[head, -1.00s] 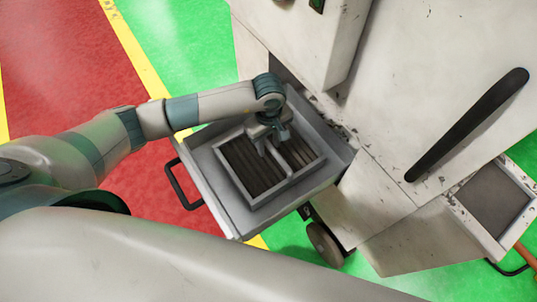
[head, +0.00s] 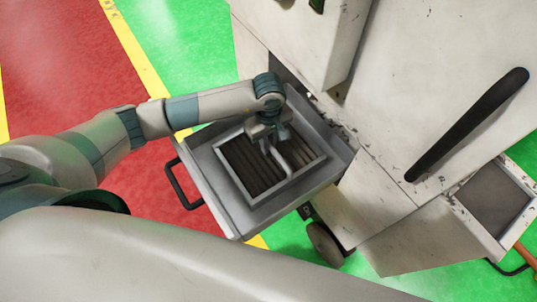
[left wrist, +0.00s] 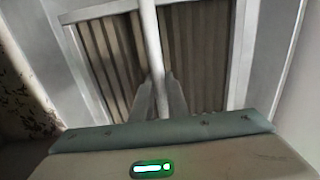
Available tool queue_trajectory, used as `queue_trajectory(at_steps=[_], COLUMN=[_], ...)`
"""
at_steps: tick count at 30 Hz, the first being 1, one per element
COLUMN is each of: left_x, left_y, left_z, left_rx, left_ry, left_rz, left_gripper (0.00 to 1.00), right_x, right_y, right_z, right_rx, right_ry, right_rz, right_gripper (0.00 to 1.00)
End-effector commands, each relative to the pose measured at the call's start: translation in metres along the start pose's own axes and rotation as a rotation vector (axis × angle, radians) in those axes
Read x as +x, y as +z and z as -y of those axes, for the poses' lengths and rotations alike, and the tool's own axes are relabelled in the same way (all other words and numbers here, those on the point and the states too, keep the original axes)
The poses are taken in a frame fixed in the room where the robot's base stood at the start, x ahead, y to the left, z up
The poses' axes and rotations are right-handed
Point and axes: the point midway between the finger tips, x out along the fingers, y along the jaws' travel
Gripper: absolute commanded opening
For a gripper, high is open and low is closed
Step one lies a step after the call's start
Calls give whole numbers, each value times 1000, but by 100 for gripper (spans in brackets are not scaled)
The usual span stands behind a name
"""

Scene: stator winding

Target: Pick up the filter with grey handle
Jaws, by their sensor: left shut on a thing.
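The filter (head: 244,172) is a rectangular grey frame with dark brown pleats and a grey bar handle (head: 279,160) across its middle. It sits inside an open grey metal drawer (head: 232,216). My left gripper (head: 268,142) is over the filter and shut on the handle. In the left wrist view the handle (left wrist: 150,40) runs down between the two fingers (left wrist: 161,95), with the filter's pleats (left wrist: 195,60) on both sides. My right gripper is not in view.
The drawer has a black pull handle (head: 183,185) and extends from a worn white machine (head: 430,100) with a long black lever (head: 468,124). Another open tray (head: 494,197) is at the right. A wheel (head: 324,243) stands below the drawer. Green and red floor is open at the left.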

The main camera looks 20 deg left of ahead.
Motion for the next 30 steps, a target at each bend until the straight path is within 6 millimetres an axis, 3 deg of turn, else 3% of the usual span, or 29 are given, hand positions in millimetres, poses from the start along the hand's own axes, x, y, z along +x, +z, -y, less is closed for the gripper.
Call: queue_trajectory(at_steps=[12,30], left_x=[0,-2], left_y=[0,0], left_z=[0,-1], left_rx=[0,0], left_ry=[0,3], left_rz=[0,-1], left_gripper=[0,0], right_x=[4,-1], right_y=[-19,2], right_z=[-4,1], right_rx=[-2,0], right_ry=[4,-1], right_rz=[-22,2], right_gripper=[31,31])
